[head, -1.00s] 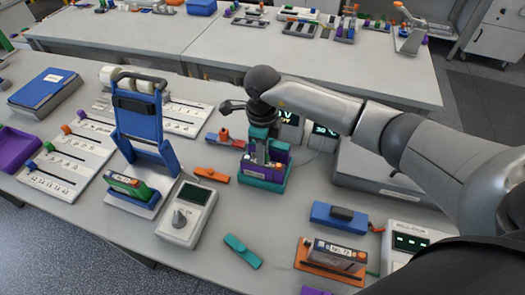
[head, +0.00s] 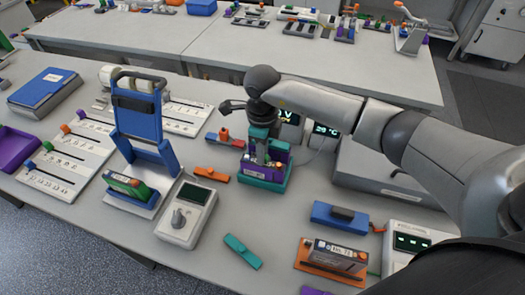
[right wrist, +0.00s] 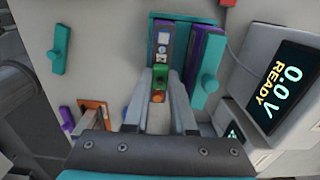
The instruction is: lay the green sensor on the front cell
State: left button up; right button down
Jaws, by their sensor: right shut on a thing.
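My right gripper (head: 267,148) reaches down over the cell holder with the teal base (head: 268,184). In the right wrist view my right gripper (right wrist: 162,76) has its two fingers close together around a small green piece, which I take to be the green sensor (right wrist: 162,75). The sensor is over the middle of a cell top (right wrist: 163,40) in the holder; I cannot tell whether it touches. An orange spot shows nearer the gripper. Purple walls (head: 253,167) flank the cell. In the head view my fingers hide most of the cell and the sensor. My left gripper is not in view.
A 0.0 V READY display (right wrist: 275,80) stands close to the holder. A teal bar (head: 242,251) and an orange bar (head: 211,175) lie loose on the table. A handheld meter (head: 188,213), a blue stand (head: 139,120) and an orange tray (head: 306,258) with a cell stand around.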

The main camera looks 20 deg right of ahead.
jog(key=shift+f+b, duration=0.4)
jog(key=shift+f, duration=0.05)
dwell(0.3)
jog(key=c, duration=0.7)
grip_release()
jog(key=shift+o, duration=0.2)
notch_tip(320, 180, up, 15)
jog(key=shift+r+b, duration=0.15)
jog(key=shift+b, duration=0.3)
